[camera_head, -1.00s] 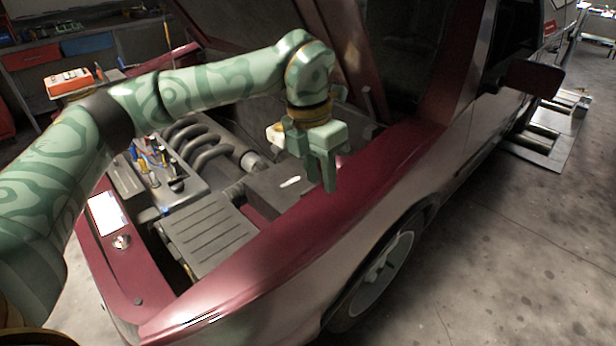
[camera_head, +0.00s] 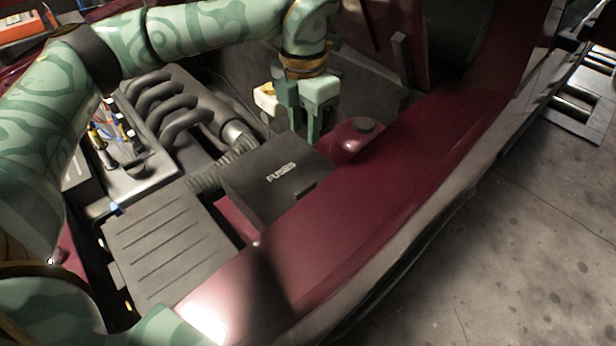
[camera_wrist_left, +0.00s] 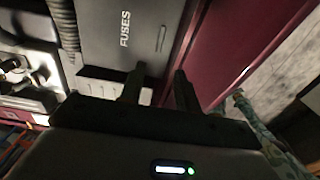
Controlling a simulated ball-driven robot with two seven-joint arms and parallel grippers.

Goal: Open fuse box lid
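The fuse box lid (camera_head: 265,190) is a flat black cover marked "FUSES" in the engine bay, beside the red fender. It looks shut. In the left wrist view the lid (camera_wrist_left: 110,42) fills the upper middle, with its lettering and a small slot-like mark near one side. My left gripper (camera_head: 308,122) is just beyond the lid's far edge in the head view, pointing down. Its two fingers (camera_wrist_left: 158,90) stand apart with nothing between them, close to the lid's edge. Whether they touch the lid cannot be told. My right gripper is not seen.
A ribbed black cover (camera_head: 165,250) lies left of the fuse box. Curved engine pipes (camera_head: 170,105) are behind it. The red fender (camera_head: 345,235) borders the bay; bare floor lies right.

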